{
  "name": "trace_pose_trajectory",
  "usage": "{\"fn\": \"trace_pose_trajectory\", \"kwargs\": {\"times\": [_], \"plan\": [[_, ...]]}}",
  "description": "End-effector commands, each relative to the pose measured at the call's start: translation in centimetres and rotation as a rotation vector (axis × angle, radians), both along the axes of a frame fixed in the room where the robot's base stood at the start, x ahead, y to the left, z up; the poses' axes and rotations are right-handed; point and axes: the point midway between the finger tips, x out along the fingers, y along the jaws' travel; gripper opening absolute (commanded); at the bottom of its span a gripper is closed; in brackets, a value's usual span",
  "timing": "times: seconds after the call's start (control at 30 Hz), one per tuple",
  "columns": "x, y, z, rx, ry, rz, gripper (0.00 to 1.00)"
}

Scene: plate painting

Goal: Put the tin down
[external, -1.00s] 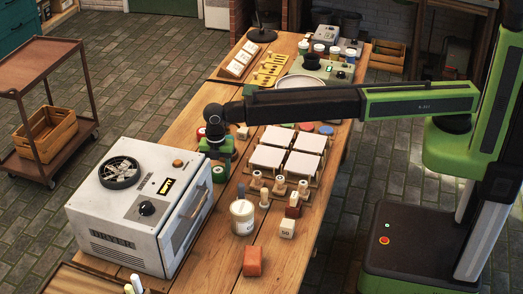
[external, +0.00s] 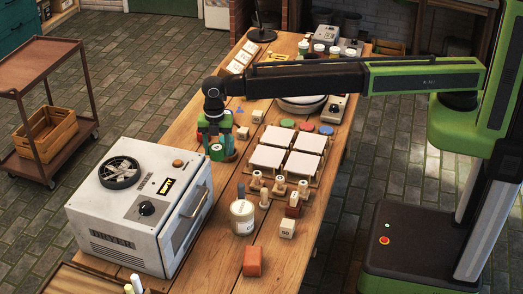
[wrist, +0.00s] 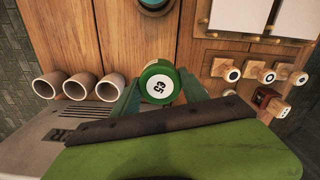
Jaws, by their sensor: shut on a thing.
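A green tin with a white numbered label (wrist: 158,85) is between the two teal fingers of my gripper (wrist: 158,92) in the wrist view. The fingers are shut on its sides. In the external view, my gripper (external: 216,148) points down over the left part of the table, behind the white dryer, with the green tin (external: 217,153) at its end. The tin seems to be above the wood, but the exact gap cannot be told. Its underside is hidden.
The white dryer (external: 140,205) stands in front on the left. White tiles in a rack (external: 285,152) lie to the right. Wooden stamps (external: 279,186), a pale tub (external: 242,217) and a red block (external: 252,262) stand nearer. Three cups (wrist: 77,86) show in the wrist view.

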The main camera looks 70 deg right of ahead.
Motion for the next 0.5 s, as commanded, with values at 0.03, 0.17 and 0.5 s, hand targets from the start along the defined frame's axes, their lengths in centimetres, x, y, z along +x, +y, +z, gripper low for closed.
{"fn": "trace_pose_trajectory", "kwargs": {"times": [0.03,0.17,0.5], "plan": [[-0.6,-0.3,0.0,0.0,0.0,0.045,0.06],[-3.7,0.2,2.1,0.0,0.0,0.211,0.06],[-12.3,6.3,9.8,0.0,0.0,0.481,0.06]]}}
